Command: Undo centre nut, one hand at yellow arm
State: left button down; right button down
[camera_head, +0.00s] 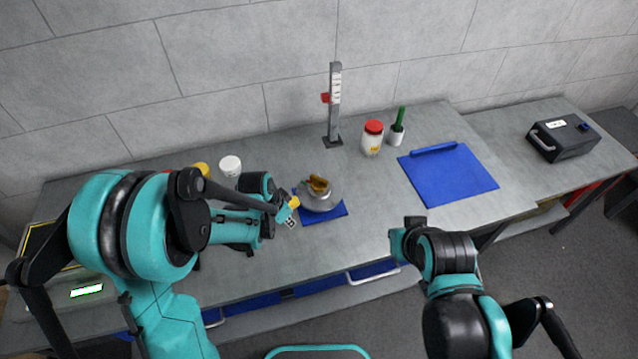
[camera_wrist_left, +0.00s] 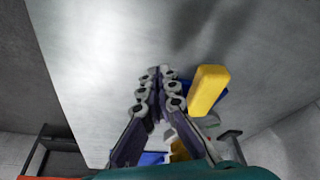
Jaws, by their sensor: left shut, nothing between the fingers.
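The hub dynamometer (camera_head: 320,200) is a round metal body on a blue base (camera_head: 328,214) near the middle of the table. A brass-coloured part (camera_head: 318,183) sits on top; I cannot make out the centre nut on it. The yellow arm end (camera_head: 294,202) points left from the hub; in the left wrist view it is a yellow block (camera_wrist_left: 208,90). My left gripper (camera_head: 290,221) is shut and empty beside the yellow block, its fingers (camera_wrist_left: 160,88) just left of it in the wrist view. My right gripper (camera_head: 413,222) is seen only in small part, near the table's front edge.
A metal post with a red marker (camera_head: 334,105), a red-lidded jar (camera_head: 372,139) and a green-handled brush in a cup (camera_head: 398,128) stand behind. A white jar (camera_head: 230,167) stands left.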

aim_at(293, 231)
pick_arm(q)
jog(key=shift+f, duration=1.9)
jog(key=shift+r, duration=0.1)
jog(key=shift+r, duration=0.8)
jog(key=shift+w+a, duration=0.1)
jog(key=shift+w, duration=0.05)
jog(key=shift+w+a, duration=0.25)
jog(key=shift+w, duration=0.25)
jog(key=shift+w+a, duration=0.25)
jog(key=shift+w, duration=0.25)
jog(key=shift+s+d, duration=0.2)
jog(key=shift+s, duration=0.15)
